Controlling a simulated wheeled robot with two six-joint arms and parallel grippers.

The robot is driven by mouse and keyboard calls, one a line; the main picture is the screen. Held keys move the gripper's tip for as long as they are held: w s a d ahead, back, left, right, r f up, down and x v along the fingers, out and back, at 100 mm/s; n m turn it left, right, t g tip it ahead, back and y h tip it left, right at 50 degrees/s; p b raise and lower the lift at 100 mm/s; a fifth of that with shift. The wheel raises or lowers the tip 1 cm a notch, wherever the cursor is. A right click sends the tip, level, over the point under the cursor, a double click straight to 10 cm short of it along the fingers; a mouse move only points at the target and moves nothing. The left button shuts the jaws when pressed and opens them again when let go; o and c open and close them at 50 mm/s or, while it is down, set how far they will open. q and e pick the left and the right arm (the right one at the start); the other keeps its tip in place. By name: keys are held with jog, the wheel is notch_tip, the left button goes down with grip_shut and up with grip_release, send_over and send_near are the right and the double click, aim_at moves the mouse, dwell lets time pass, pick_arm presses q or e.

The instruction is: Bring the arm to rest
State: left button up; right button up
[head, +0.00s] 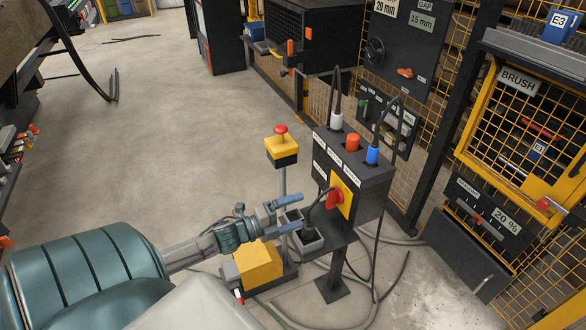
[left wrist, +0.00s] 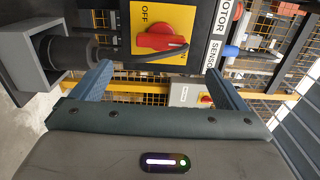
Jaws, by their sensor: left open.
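My left gripper (head: 288,213) reaches in from the left in the head view. Its two blue-tipped fingers are apart with nothing between them. They are close to the front of a dark control box (head: 371,190) and the grey holder below. In the left wrist view the open fingers (left wrist: 160,82) point toward the red rotary switch (left wrist: 160,38) on its yellow plate marked OFF. That red switch also shows in the head view (head: 334,199). A black plug (head: 308,233) sits in the grey holder (head: 291,216). My right gripper is not in view.
A yellow-and-black post with a red button (head: 281,147) stands behind my left gripper. A yellow box (head: 259,264) is low beside the forearm. Cables (head: 385,287) lie on the floor. A yellow mesh guard (head: 525,130) stands right. Open floor (head: 170,130) lies to the left.

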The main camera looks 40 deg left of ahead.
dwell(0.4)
